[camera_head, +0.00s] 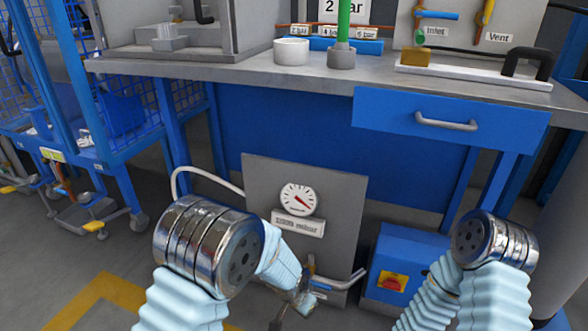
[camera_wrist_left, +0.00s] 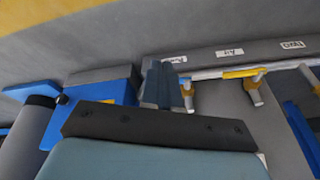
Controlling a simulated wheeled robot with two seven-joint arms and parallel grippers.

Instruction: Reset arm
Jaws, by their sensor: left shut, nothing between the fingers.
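My left arm comes in from the left in the head view and bends down to my left gripper (camera_wrist_left: 161,72), low in front of the grey gauge panel (camera_head: 262,180). The left wrist view shows its two fingers together, with nothing held between them. In that view they overlap a pipe (camera_wrist_left: 215,74) with yellow handles; I cannot tell whether they touch it. My right arm (camera_head: 490,270) is bent at the lower right of the head view. Its gripper is out of view.
The workbench (camera_head: 240,72) holds a white cup (camera_head: 291,51), a green rod (camera_head: 343,22) and a black-handled fixture (camera_head: 470,75). Below are a blue drawer (camera_head: 390,113) and a blue box with a red-yellow switch (camera_head: 400,262). A blue cage trolley (camera_head: 135,130) stands at left.

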